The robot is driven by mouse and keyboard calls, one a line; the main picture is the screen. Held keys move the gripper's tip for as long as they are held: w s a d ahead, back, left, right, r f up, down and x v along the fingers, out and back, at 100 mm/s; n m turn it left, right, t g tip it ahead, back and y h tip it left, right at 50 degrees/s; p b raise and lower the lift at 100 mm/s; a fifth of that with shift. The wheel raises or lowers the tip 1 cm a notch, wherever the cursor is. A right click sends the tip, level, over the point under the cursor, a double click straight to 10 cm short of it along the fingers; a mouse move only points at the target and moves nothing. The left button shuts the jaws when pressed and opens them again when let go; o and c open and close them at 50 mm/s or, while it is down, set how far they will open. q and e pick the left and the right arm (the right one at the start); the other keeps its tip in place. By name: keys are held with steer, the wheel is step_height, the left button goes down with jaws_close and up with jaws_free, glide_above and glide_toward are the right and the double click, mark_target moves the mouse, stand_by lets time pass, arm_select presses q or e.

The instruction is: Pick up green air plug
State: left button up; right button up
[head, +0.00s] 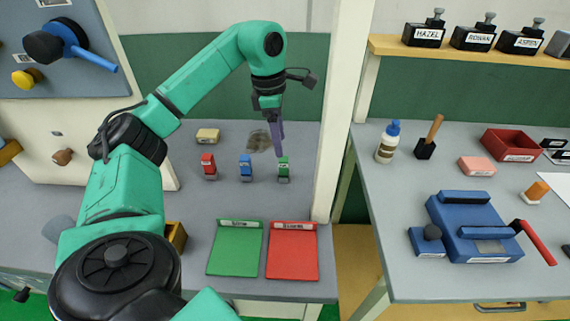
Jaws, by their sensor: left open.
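The green air plug (284,170) stands upright on the grey table, the rightmost of three small plugs in a row. The blue plug (246,168) and the red plug (208,166) stand to its left. My left gripper (278,146) is open and points down just above and behind the green plug, with its purple fingers close to the plug's top. I cannot tell whether the fingers touch it. My right gripper is not in view.
A tan block (208,135) lies behind the red plug. A green tray (236,249) and a red tray (293,252) lie at the front. A white post (344,110) stands just right of the green plug. A second table (400,270) is on the right.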

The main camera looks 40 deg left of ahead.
mark_target(283, 158)
arm_select(q)
steer(key=f, duration=0.2)
steer(key=f+p, duration=0.1)
steer(key=f, duration=0.2)
steer(key=w+f, duration=0.1)
steer(key=f, duration=0.2)
steer(key=shift+w+d+f, duration=0.1)
steer(key=shift+d, duration=0.1)
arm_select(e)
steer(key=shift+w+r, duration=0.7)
arm_select(q)
jaws_close()
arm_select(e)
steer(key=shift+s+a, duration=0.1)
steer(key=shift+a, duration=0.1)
